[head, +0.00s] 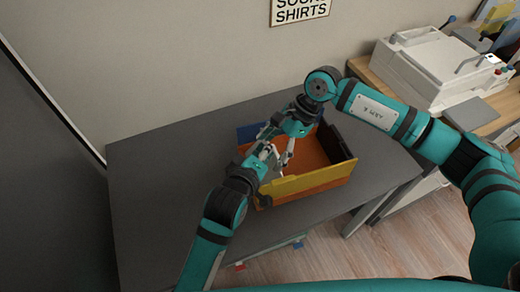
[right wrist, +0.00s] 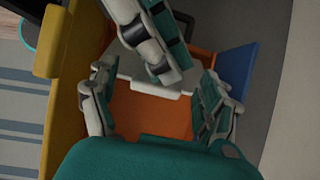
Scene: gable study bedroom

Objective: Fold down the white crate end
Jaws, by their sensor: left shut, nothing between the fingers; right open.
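The crate stands on the grey table with an orange floor (head: 312,150), a yellow side wall (head: 310,182), a dark end (head: 337,147) and a blue panel (head: 250,131). In the right wrist view, a white strip (right wrist: 160,88), seemingly part of the white end, crosses between my right fingers; its angle is unclear. The grippers hide that end in the head view. My left gripper (head: 271,154) is shut and empty at the crate's left end; it also shows in the right wrist view (right wrist: 160,66). My right gripper (right wrist: 158,98) is open over the crate, its fingers apart.
The grey table (head: 165,165) is clear to the left of the crate. A white machine (head: 430,65) stands on a wooden desk at the right. A wall is behind the table, with a sign (head: 299,10) on it. My two forearms are close together above the crate.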

